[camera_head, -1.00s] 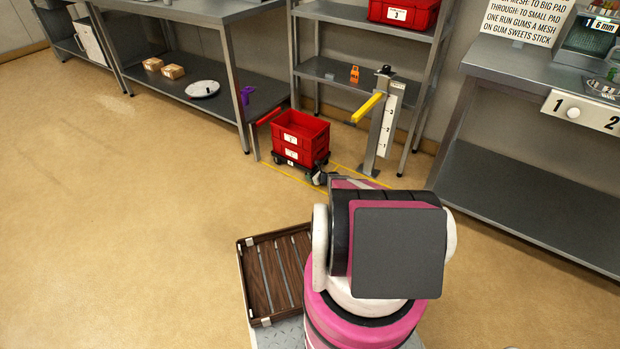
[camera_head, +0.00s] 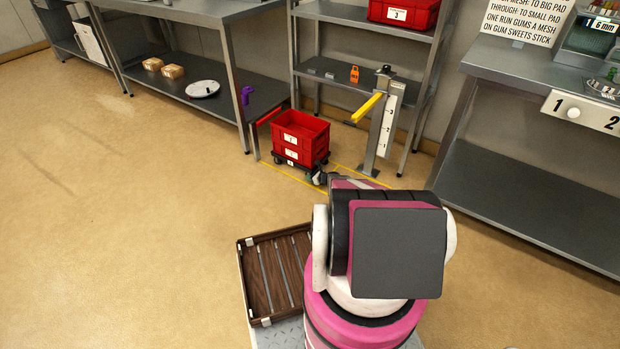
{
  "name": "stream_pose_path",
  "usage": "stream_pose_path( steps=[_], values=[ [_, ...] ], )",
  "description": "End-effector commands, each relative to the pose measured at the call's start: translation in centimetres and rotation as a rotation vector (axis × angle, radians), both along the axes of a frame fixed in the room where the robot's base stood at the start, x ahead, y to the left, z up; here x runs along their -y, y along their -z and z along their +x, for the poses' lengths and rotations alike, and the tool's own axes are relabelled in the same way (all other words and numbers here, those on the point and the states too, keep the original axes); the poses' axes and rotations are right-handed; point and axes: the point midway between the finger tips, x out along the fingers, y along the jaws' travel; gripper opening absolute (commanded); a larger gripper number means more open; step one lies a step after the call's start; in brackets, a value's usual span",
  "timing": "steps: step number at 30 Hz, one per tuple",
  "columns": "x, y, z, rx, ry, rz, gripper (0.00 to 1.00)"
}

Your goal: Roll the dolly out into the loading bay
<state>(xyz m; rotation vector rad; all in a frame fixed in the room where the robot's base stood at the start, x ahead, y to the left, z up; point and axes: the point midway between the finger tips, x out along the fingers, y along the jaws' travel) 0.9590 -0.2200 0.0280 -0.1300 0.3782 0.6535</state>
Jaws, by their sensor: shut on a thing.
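The dolly (camera_head: 283,160) is a low dark base near the shelving, under two stacked red crates (camera_head: 300,132) with white labels. It stands within or beside yellow floor lines (camera_head: 285,178); I cannot tell its exact fit to them. My gripper (camera_head: 318,177) is small and dark at the dolly's near right corner. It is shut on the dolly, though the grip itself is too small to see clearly. My pink and black arm hides part of the floor to the right. No area is plainly marked as the loading bay.
A grey post (camera_head: 378,135) with a yellow bar (camera_head: 368,107) and a numbered white scale stands right of the crates. A metal shelf (camera_head: 340,75) is behind; benches (camera_head: 205,105) stand left and right. A wooden slatted tray (camera_head: 262,310) is in front. Open floor (camera_head: 120,220) lies left.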

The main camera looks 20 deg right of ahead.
Motion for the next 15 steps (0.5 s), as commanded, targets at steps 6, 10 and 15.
stream_pose_path(
  steps=[6, 10, 15],
  values=[
    [0.1, 0.0, -0.1, 0.0, 0.0, 0.0, 0.0],
    [0.3, 0.0, -0.4, 0.0, 0.0, 0.0, 0.0],
    [0.7, 0.0, -1.1, 0.0, -0.001, -0.001, 0.0]
  ],
)
